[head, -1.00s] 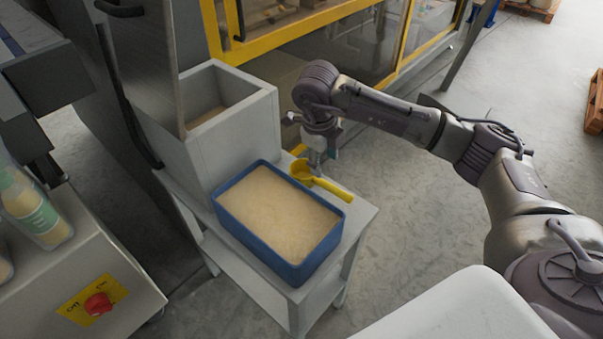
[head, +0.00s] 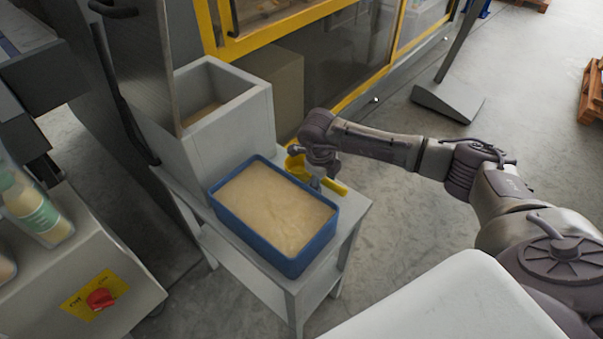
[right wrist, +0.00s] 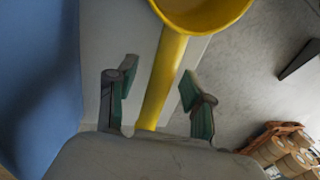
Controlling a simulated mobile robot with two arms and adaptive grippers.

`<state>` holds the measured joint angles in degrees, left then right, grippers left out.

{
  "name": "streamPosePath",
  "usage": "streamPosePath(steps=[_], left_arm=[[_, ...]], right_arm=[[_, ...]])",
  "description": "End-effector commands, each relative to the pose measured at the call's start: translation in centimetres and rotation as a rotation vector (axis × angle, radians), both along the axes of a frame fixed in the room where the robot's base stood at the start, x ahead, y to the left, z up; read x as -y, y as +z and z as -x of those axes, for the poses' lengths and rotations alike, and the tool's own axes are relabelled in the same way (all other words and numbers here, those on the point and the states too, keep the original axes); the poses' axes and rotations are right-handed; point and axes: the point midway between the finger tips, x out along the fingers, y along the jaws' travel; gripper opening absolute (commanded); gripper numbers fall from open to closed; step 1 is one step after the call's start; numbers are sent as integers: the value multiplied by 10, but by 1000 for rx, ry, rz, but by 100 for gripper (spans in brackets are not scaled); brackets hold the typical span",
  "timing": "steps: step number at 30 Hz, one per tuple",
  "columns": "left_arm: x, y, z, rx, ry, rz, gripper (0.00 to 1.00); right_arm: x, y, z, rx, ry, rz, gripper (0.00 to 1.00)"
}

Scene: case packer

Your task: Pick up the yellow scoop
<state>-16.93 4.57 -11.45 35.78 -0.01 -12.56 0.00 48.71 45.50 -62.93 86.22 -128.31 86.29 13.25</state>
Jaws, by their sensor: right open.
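The yellow scoop (head: 295,166) lies on the small grey table beside the blue bin, partly hidden by my right arm in the head view. In the right wrist view its round bowl is at the top and its handle (right wrist: 165,75) runs down between my fingers. My right gripper (right wrist: 157,90) is open, one finger on each side of the handle, with gaps showing on both sides. In the head view the right gripper (head: 318,181) is over the handle, mostly hidden by my wrist. My left gripper is not in view.
The blue bin (head: 245,240) of pale grainy material stands close left of the scoop. A grey open hopper (head: 235,125) rises behind it. The grey table (head: 352,210) has a narrow bare strip at its right edge. A machine with yellow frame (head: 262,38) stands behind.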

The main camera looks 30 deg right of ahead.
Motion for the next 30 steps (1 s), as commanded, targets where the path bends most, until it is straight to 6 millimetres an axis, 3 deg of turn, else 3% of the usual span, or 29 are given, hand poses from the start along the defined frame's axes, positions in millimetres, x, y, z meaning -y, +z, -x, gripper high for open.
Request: streamPosePath(steps=[5,14,25,30], left_arm=[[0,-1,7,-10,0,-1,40],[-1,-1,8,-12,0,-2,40],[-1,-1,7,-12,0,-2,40],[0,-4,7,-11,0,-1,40]], right_arm=[[0,0,0,0,0,0,50],[0,0,0,0,0,0,0],[0,2,0,1,0,1,0],[0,13,-1,3,1,0,0]])
